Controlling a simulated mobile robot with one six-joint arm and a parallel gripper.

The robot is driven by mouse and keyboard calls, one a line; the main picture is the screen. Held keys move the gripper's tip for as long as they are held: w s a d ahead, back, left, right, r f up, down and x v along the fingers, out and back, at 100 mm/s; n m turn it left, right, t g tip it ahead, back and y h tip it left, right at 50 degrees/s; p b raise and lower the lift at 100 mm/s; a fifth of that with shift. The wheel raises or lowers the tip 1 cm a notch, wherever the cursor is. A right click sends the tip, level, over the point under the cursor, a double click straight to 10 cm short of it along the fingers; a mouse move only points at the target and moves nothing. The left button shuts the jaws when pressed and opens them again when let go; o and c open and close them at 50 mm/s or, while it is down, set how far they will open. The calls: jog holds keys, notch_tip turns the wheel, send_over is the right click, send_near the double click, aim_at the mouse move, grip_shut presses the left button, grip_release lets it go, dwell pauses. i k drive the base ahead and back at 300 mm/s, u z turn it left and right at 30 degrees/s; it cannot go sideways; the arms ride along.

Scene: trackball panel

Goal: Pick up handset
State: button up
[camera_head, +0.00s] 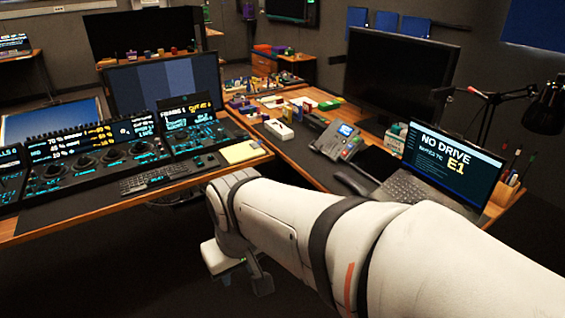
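A grey desk phone (350,148) with a small lit blue screen stands on the right-hand desk. Its handset (326,139) appears to lie in the cradle along the phone's left side. My white arm reaches in from the lower right and bends downward in front of the desks. The arm's end, with my gripper (240,275), hangs low at the bottom centre, below desk height and well apart from the phone. The fingers are small and dark there, and I cannot tell whether they are open. The handset is not touched by my gripper.
A laptop (447,165), a dark mouse (352,181) and a large black monitor (400,82) are near the phone. A control panel with knobs (85,160), a keyboard (155,177) and yellow notes (241,151) are on the left desk. A microphone arm (500,97) overhangs the right.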

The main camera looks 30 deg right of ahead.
aim_at(361, 191)
jog(key=u, duration=0.1)
jog(key=k, duration=0.55)
jog(key=z, duration=1.55)
jog(key=i, duration=1.5)
jog(key=z, duration=0.05)
